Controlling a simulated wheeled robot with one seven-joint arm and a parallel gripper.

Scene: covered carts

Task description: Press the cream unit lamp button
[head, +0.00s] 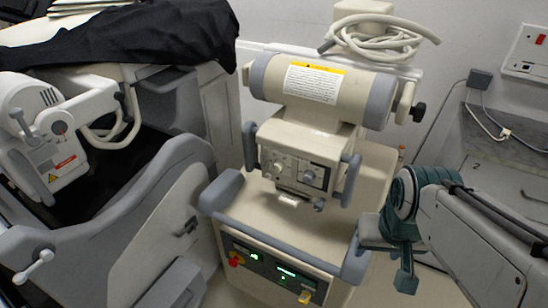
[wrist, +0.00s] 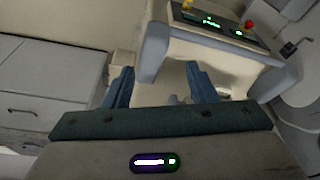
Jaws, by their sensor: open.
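The cream unit (head: 320,95) stands at the centre of the head view, a cylinder with a warning label above a boxy head. The head's front face has a control panel (head: 295,172) with dials and small controls. I cannot tell which small control is the lamp button. My gripper (head: 390,250) is at the right of the cart, below the head's level and apart from the panel. In the wrist view, my gripper (wrist: 160,88) has its fingers apart with nothing held. The head panel is not visible there.
The cart's lower panel (head: 270,268) has green displays, a red knob and a yellow switch; it shows at the top of the wrist view (wrist: 215,22). A grey-white machine (head: 150,220) with black cloth (head: 150,35) fills the left. A coiled hose (head: 375,40) lies behind the unit.

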